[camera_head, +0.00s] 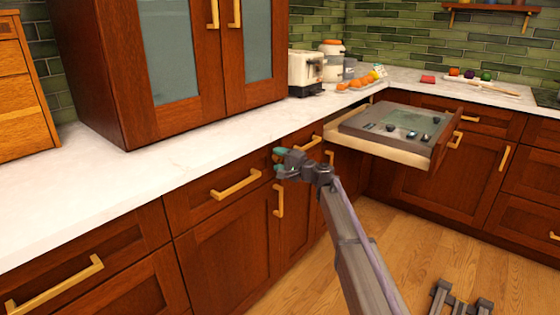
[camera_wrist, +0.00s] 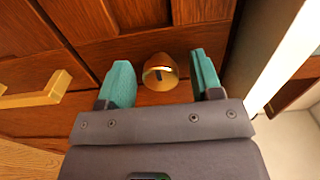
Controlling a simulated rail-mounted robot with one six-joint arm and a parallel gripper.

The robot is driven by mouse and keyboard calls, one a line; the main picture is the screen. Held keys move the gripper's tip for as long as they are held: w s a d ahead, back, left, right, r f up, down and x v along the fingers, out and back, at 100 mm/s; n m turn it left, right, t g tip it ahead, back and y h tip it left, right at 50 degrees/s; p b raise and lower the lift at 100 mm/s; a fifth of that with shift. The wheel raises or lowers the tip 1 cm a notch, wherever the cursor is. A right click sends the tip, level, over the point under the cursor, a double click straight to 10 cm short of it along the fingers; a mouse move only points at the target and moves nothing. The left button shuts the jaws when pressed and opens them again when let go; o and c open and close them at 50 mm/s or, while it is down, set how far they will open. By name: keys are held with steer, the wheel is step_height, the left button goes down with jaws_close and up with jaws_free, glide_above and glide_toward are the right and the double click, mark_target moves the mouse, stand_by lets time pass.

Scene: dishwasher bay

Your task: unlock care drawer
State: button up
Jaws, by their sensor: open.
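My gripper (camera_head: 277,159) is open and empty, held in front of the wooden cabinet fronts below the counter. In the wrist view its two teal fingers (camera_wrist: 158,82) stand on either side of a round gold lock knob (camera_wrist: 160,73) with a small dark slot-like mark on its face. The knob sits on a brown wooden front (camera_wrist: 150,25). I cannot tell whether the fingers touch the knob. In the head view the knob is not visible. No label shows which front is the care drawer.
A gold bar handle (camera_wrist: 30,97) is left of the fingers in the wrist view. An open drawer (camera_head: 365,148) with a grey panel (camera_head: 390,123) juts out at the right. The white counter (camera_head: 150,165) runs above the fronts. A toaster (camera_head: 305,70) stands at the back.

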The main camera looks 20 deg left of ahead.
steer(key=v, duration=1)
steer(key=shift+s+d, duration=0.15)
steer(key=shift+d, duration=0.2)
